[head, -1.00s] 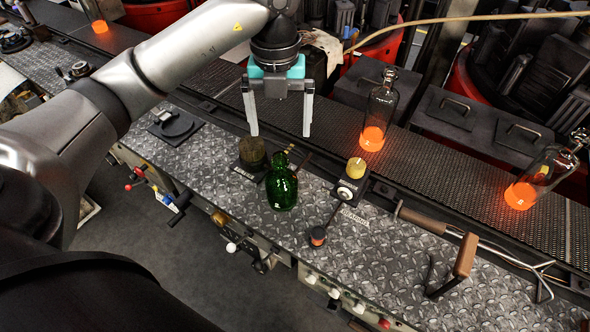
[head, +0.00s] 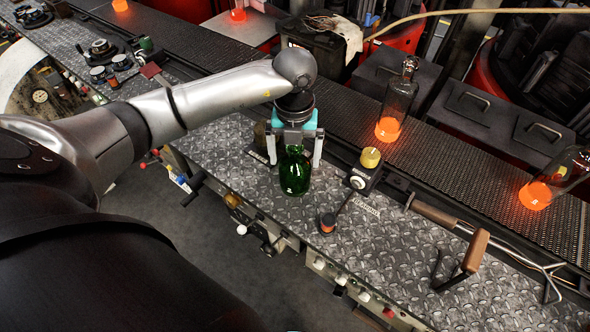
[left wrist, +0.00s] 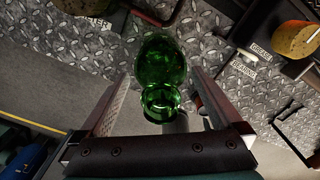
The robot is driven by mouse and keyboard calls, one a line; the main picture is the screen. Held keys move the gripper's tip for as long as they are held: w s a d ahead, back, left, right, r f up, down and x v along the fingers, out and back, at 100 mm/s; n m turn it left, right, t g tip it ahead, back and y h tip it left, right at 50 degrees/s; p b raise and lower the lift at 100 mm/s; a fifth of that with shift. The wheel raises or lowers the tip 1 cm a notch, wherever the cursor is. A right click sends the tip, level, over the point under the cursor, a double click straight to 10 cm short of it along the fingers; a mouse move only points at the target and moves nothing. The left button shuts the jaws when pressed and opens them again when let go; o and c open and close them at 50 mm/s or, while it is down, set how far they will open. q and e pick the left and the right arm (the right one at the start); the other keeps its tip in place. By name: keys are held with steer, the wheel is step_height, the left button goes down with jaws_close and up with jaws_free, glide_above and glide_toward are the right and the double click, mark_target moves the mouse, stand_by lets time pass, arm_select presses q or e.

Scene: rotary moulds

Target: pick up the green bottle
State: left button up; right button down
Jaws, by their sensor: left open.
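The green bottle (head: 295,174) stands upright on the diamond-plate metal bench (head: 225,145). My left gripper (head: 295,160) is open and has come down over the bottle, with one finger on each side of its upper part. In the left wrist view the bottle (left wrist: 162,75) shows between the two fingers of the gripper (left wrist: 155,105), its neck toward the palm. A gap shows beside the neck on both sides. In the head view the neck is hidden by the gripper. My right gripper is not in view.
A dark round block (head: 262,135) stands close behind the gripper to the left.

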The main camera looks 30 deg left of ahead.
arm_select(q)
steer(key=shift+f, duration=0.8)
steer(key=shift+c, duration=0.2)
steer(key=shift+r, duration=0.1)
jaws_close()
